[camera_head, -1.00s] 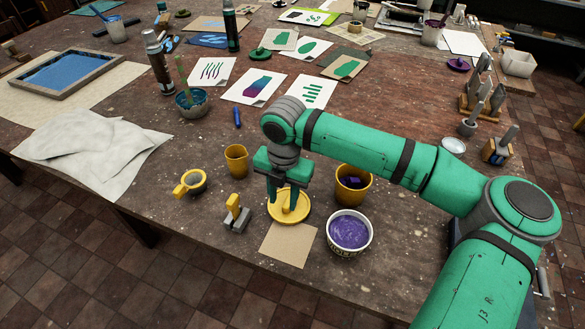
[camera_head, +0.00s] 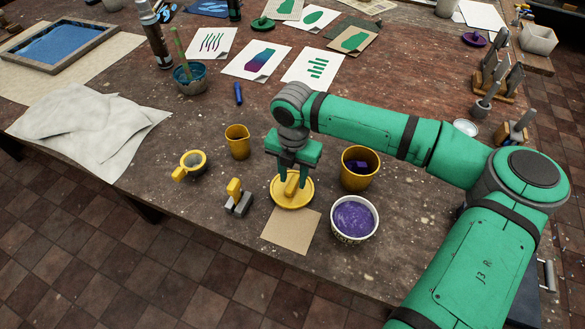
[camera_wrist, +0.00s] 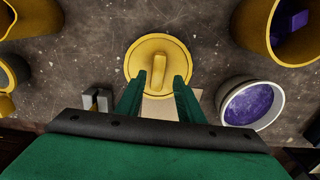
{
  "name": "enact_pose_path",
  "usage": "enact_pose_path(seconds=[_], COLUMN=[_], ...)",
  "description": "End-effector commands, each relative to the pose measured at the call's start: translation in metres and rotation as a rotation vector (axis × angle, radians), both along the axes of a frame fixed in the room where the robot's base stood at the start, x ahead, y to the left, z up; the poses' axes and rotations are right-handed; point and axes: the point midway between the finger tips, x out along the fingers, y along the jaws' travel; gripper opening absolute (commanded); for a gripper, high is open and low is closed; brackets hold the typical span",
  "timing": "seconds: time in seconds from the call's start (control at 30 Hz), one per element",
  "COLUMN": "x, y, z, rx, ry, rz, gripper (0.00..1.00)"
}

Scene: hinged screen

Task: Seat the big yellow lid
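The big yellow lid (camera_head: 305,196) is a round disc with a raised bar handle, lying flat on the table by the far edge of a brown square card. It also shows in the wrist view (camera_wrist: 138,62). My gripper (camera_head: 293,183) points down over the lid. In the wrist view, my gripper's two fingers (camera_wrist: 160,86) are apart, one on each side of the handle's line, with gaps between them and the handle. A yellow pot (camera_head: 360,181) with a purple block inside and a pale tub of purple paint (camera_head: 354,219) stand to the right, both uncovered.
The brown card (camera_head: 291,231) lies at the table's front edge. To the left are a yellow cup (camera_head: 238,143), a yellow-handled ring piece (camera_head: 191,164) and a grey block with a yellow lever (camera_head: 238,198). Crumpled cloth (camera_head: 85,130) lies far left. Prints (camera_head: 257,60) lie behind.

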Motion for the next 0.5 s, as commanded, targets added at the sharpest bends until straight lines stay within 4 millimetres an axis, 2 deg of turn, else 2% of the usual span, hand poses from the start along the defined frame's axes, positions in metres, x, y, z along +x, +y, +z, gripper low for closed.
enact_pose_path(seconds=[0.17, 0.3, 0.33, 0.5], x=[0.0, 0.0, 0.0, 0.0], y=[0.003, 0.002, 0.002, 0.002], z=[-0.024, -0.022, -0.022, -0.021], rx=[-0.001, 0.0, 0.0, 0.001], ry=[0.001, 0.0, 0.0, 0.0], rz=[0.004, 0.003, 0.003, 0.002], gripper=[0.34, 0.03, 0.0, 0.0])
